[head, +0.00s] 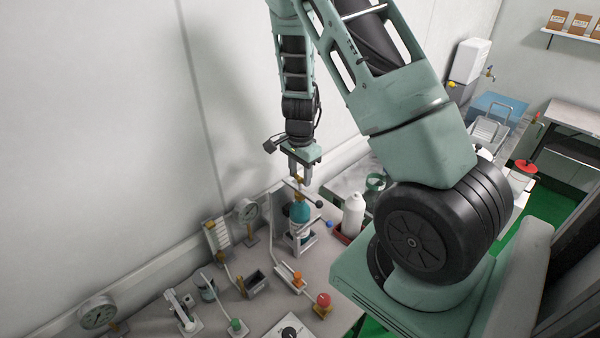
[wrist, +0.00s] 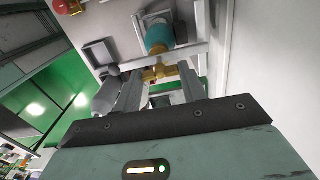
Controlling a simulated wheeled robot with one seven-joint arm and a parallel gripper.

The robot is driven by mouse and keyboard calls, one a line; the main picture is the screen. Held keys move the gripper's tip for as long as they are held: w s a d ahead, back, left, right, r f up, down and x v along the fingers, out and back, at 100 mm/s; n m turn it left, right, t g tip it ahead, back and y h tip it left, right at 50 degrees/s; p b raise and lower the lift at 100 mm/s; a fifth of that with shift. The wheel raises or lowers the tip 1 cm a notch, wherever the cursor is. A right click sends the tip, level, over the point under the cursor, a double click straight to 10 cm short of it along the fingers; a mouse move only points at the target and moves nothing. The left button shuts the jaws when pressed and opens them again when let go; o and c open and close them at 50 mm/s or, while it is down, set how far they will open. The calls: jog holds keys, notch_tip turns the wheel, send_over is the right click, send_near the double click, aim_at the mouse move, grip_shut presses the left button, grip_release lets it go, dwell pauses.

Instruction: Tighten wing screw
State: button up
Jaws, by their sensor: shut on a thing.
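My gripper (head: 300,176) points down above a teal cylinder (head: 299,212) that stands in a light frame on the bench. The jaws are shut on a small brass wing screw (head: 298,182) at the top of the cylinder. In the wrist view the brass wing screw (wrist: 160,71) sits between the fingertips of my gripper (wrist: 158,80), with the teal cylinder (wrist: 159,38) beyond it. The fingers hide part of the screw, and its thread cannot be made out.
A white bottle (head: 353,214) stands close to the right of the cylinder. Gauges, including a round one (head: 97,312), and small fixtures with red (head: 323,300) and green (head: 235,325) knobs stand on the bench (head: 262,312). The wall (head: 110,150) is close behind.

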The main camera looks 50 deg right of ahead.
aim_at(300, 178)
jog(key=o, duration=1)
notch_tip(300, 178, up, 18)
jog(key=shift+f+b, duration=0.25)
jog(key=shift+b, duration=0.45)
jog(key=s+a+f+n+y+b, duration=0.1)
jog(key=s+a+f+n+b, duration=0.1)
jog(key=a+n, duration=0.65)
jog(key=s+a+f+n+b, duration=0.3)
jog(key=a+n, duration=0.1)
jog(key=a, duration=1)
jog(key=s+a+f+n+b, duration=0.1)
jog(key=s+a+n, duration=0.3)
jog(key=s, duration=0.1)
jog(key=s+a+f+n+b, duration=0.1)
jog(key=s+a+n, duration=0.3)
jog(key=s+n, duration=0.1)
jog(key=s+a+f+n+b, duration=0.1)
jog(key=s+a+n, duration=0.3)
jog(key=s+n, duration=0.1)
jog(key=shift+s+a+f+b, duration=0.1)
jog(key=shift+s+f+b, duration=0.1)
jog(key=shift+f+b, duration=0.1)
